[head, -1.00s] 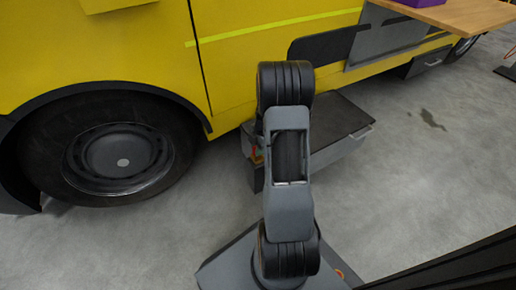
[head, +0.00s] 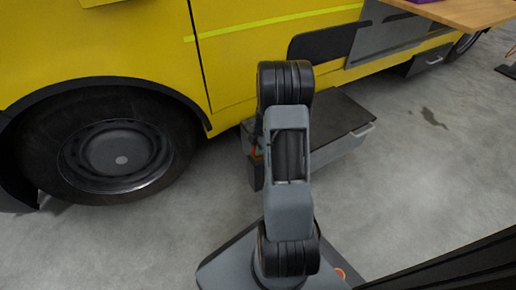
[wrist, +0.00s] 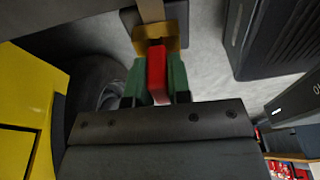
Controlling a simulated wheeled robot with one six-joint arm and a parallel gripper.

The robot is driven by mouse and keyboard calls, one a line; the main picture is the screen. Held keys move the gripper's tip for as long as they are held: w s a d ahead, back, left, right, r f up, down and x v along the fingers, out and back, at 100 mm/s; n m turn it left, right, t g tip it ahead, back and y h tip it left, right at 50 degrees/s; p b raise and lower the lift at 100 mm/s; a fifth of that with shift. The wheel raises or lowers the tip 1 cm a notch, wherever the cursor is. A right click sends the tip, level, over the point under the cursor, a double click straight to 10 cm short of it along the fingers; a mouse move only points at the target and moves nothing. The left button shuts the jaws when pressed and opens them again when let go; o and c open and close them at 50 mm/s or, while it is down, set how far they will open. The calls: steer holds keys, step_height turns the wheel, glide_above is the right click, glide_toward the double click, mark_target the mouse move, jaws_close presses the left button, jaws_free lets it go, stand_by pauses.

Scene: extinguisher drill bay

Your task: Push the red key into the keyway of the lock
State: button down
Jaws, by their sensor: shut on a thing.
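In the wrist view, the red key (wrist: 156,76) is upright in the picture between the two green fingers of my gripper (wrist: 157,84), which are shut on it. The key's far end meets a brass-coloured piece (wrist: 168,42), which looks like the lock, in front of a dark grey block. Whether the key's tip is in the keyway or only against it cannot be told; the keyway is hidden. In the head view my own arm covers most of the gripper; only a small red and green patch shows beside it.
A yellow truck (head: 250,50) with a large black wheel (head: 100,150) stands behind and left. A wooden tabletop (head: 465,12) is at upper right.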

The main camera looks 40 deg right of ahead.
steer(key=c, duration=1)
jaws_free()
steer(key=shift+r, duration=0.1)
steer(key=p+v, duration=0.5)
steer(key=v, duration=0.8)
steer(key=shift+w+r, duration=0.1)
steer(key=shift+r, duration=0.25)
steer(key=s+a+r+m+h+p, duration=0.1)
steer(key=a+r+m+p, duration=0.1)
steer(key=a+r+p, duration=0.5)
steer(key=s+a+r+m+t+p, duration=0.1)
steer(key=a+r+m+p, duration=0.3)
steer(key=r, duration=0.7)
steer(key=s+a+r+m+h+p, duration=0.1)
steer(key=a+r+p, duration=0.1)
steer(key=r+p, duration=0.6)
steer(key=shift+s+a+r+m+t+p, duration=0.35)
steer(key=shift+s+a+r+m+p, duration=1.35)
steer(key=shift+r+p, duration=1.25)
steer(key=shift+s+a+r+m+t+p, duration=0.4)
steer(key=shift+s+a+r+m+p, duration=1.3)
steer(key=shift+r, duration=2.25)
steer(key=shift+s+a+r+m+t+p, duration=0.35)
steer(key=shift+s+a+r+m+p, duration=0.85)
steer(key=shift+a+r+p, duration=1.4)
steer(key=shift+w+d+r, duration=0.1)
steer(key=shift+d+r, duration=0.4)
steer(key=shift+r, duration=0.3)
